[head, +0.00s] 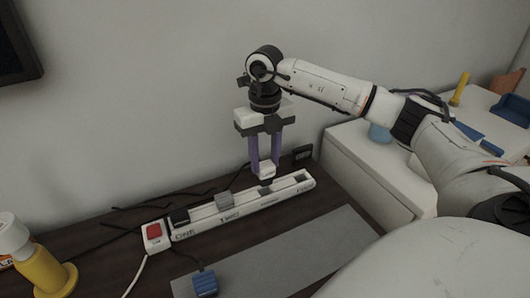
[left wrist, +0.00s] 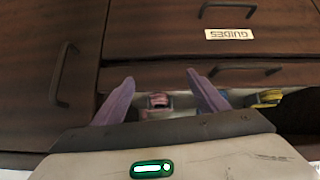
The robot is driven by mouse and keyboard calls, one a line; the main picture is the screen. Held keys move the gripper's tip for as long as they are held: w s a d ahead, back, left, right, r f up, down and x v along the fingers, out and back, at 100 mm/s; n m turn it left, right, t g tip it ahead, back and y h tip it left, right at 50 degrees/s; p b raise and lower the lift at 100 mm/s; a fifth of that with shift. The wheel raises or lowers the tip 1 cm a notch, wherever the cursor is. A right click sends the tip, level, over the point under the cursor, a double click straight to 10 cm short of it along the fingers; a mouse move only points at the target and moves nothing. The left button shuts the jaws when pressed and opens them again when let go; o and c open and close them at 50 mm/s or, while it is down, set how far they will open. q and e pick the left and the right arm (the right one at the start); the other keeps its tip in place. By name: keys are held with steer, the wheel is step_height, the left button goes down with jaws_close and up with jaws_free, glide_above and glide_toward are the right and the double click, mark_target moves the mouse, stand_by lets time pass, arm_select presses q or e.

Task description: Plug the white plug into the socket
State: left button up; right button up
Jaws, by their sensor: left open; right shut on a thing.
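The white plug (head: 266,170) is between the purple fingertips of my right gripper (head: 265,166), which points straight down and is shut on it. The plug is upright, at the upper face of the white power strip (head: 245,211), right of its middle. I cannot tell whether its dark lower end touches the strip or has entered a socket; the exact socket under it is hidden. My left gripper (left wrist: 160,100) is open and empty in the left wrist view, in front of dark wooden drawers. It does not show in the head view.
A grey mat (head: 290,255) and blue block (head: 205,283) lie in front. A yellow bottle (head: 48,272) stands left. A white cabinet (head: 350,160) is at right.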

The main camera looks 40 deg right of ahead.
mark_target(265, 176)
steer(key=shift+f+b, duration=0.3)
steer(key=shift+f, duration=0.55)
steer(key=shift+p, duration=0.55)
stand_by(1.0)
steer(key=shift+f, duration=0.4)
steer(key=shift+f+b, duration=1.25)
steer(key=shift+f, duration=0.5)
steer(key=o, duration=1.2)
steer(key=shift+r, duration=0.1)
steer(key=shift+c, duration=0.2)
